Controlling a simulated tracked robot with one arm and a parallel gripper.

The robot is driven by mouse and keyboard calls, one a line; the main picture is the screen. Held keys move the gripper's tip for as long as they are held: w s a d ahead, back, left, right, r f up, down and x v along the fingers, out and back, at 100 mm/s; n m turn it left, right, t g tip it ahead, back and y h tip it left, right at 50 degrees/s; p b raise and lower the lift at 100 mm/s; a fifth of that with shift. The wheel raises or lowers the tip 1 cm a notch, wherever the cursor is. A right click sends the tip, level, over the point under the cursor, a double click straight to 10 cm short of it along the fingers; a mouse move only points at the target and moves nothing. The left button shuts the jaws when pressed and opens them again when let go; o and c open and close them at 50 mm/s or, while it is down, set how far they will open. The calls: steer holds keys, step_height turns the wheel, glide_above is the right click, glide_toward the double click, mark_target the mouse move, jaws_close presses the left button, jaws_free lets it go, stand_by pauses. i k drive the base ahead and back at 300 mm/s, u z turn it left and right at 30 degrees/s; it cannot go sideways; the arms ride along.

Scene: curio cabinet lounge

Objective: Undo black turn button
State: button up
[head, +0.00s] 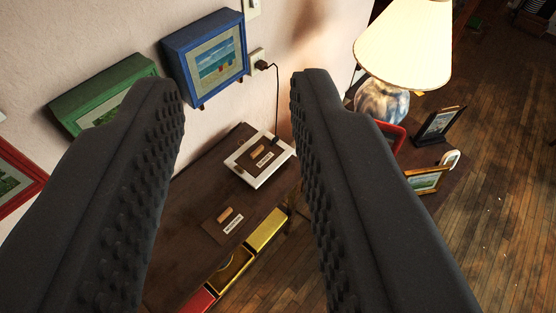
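My gripper (237,86) is open and empty, its two dark studded fingers spread wide in the foreground. I cannot clearly make out a black turn button. A blue box frame (176,63) with a beach picture hangs on the wall beyond the fingertips; small dark bits (201,107) show at its lower edge, too small to identify. A green box frame (82,98) hangs to its left, partly behind the left finger. On the dark table, a brown plate (214,230) and a white-framed panel (240,175) each carry a small tan bar and a label.
A black plug (262,65) sits in a wall outlet, its cord running down to the white-framed panel. Yellow and red open boxes (266,229) line the table's front edge. A lamp (403,45) and small standing frames (440,125) are at the right. Wooden floor (490,220) is open beyond.

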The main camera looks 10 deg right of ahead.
mark_target(276, 139)
steer(key=u, duration=0.05)
steer(key=k, duration=0.6)
steer(key=z, duration=0.7)
steer(key=i, duration=1.3)
steer(key=u, duration=0.35)
steer(key=i, duration=0.8)
steer(key=u, duration=0.6)
